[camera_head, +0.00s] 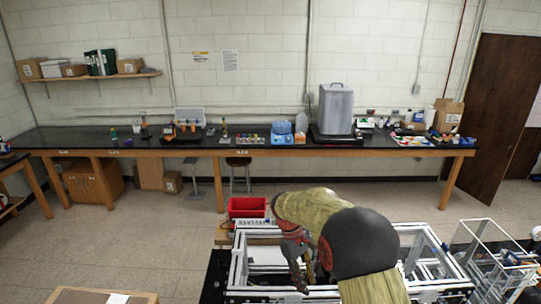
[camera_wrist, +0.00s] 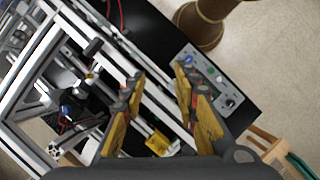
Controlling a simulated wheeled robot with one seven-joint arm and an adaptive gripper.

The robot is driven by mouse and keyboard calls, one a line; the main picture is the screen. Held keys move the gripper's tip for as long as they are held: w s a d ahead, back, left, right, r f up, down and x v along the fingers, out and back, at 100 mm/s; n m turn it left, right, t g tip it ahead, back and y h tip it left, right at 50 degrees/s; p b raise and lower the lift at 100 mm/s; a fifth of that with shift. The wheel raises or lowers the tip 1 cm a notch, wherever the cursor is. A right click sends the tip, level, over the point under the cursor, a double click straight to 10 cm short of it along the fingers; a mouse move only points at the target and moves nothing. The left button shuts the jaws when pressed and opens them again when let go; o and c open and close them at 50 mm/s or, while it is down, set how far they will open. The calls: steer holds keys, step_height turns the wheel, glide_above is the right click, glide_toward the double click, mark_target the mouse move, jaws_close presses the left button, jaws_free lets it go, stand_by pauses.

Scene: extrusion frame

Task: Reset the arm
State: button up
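My gripper (camera_wrist: 158,95) shows in the wrist view with its two yellow-padded fingers spread well apart. Nothing is held between them. It points down over the aluminium extrusion frame (camera_wrist: 42,40). In the head view my arm reaches forward and bends down over the extrusion frame (camera_head: 405,232).
A control panel (camera_wrist: 215,82) with buttons and a knob sits beside the frame. A red bin (camera_head: 247,207) stands behind the frame. A clear-walled box frame (camera_head: 490,255) is at right. A long black bench (camera_head: 260,142) lines the back wall, with open floor before it.

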steer(key=s+d+f+m+t+y+b, duration=0.1)
steer(key=s+d+m+t+b, duration=0.2)
steer(key=s+b, duration=0.7)
steer(key=s+d+m+t+y+b, duration=0.25)
steer(key=s+b, duration=0.55)
steer(key=b, duration=0.4)
steer(key=s+d+f+m+t+b, duration=0.2)
steer(key=s+f+m+t+b, duration=0.1)
steer(key=s+f+b, duration=0.8)
steer(key=s+b, duration=0.1)
steer(key=s, duration=0.1)
steer(key=shift+s+f, duration=0.35)
steer(key=shift+f, duration=0.05)
steer(key=shift+o, duration=0.9)
steer(key=shift+m, duration=0.25)
